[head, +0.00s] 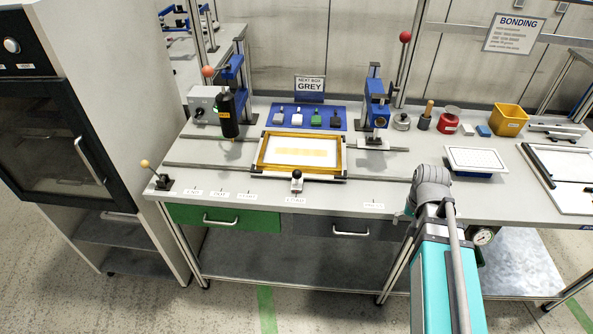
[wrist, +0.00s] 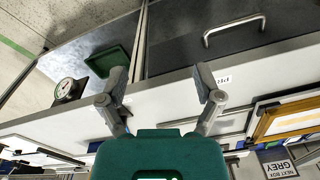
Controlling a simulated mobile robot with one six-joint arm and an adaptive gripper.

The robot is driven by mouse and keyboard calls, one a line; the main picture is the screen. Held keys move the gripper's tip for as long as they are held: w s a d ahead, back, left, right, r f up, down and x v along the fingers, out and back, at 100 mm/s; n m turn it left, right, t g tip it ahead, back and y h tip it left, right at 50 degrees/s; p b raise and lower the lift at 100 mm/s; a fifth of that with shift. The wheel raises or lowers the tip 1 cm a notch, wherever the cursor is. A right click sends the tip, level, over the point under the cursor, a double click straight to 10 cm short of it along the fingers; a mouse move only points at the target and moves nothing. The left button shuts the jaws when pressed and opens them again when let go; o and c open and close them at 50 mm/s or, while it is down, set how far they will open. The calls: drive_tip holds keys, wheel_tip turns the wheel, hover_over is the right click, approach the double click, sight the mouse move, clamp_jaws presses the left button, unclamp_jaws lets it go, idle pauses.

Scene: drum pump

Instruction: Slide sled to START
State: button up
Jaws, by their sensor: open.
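The sled is a yellow-framed tray (head: 263,153) with a white panel, on rails across the middle of the bench. A black-topped knob (head: 297,172) stands at its front edge. In the wrist view part of the yellow frame (wrist: 270,121) shows at the right. Several small white labels lie along the bench front.
A blue press (head: 377,100) stands behind the right rail and a black-bodied tool (head: 228,115) at the left. A white tray (head: 475,159) and yellow bin (head: 509,120) are at the right. Drawers (head: 225,217) lie below the front edge. The front strip is mostly clear.

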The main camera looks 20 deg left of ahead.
drive_tip(key=w+a+r+m+y+p, duration=0.1)
drive_tip(key=w+a+r+p, duration=0.25)
drive_tip(key=a, duration=0.55)
drive_tip(key=w+a+r+m+p, duration=0.1)
drive_tip(key=w+a+r+p, duration=0.15)
drive_tip(key=w+a, duration=0.4)
drive_tip(key=m+p, duration=0.1)
drive_tip(key=p, duration=0.2)
approach(297, 171)
wheel_tip(297, 171, up, 2)
drive_tip(key=d, duration=0.1)
drive_tip(key=shift+s+d+t+y, duration=0.15)
drive_tip(key=shift+s+t+y, duration=0.15)
drive_tip(key=shift+s+y, duration=0.1)
drive_tip(key=shift+f, duration=0.15)
drive_tip(key=f+b, duration=0.4)
drive_tip(key=a+f+b, duration=0.1)
drive_tip(key=f+b, duration=0.3)
drive_tip(key=b, duration=0.1)
drive_tip(key=w+a+f+b, duration=0.1)
drive_tip(key=f+b, duration=0.3)
drive_tip(key=f, duration=0.1)
drive_tip(key=shift+a+f, duration=0.1)
drive_tip(key=shift+a, duration=0.1)
drive_tip(key=shift+c, duration=0.3)
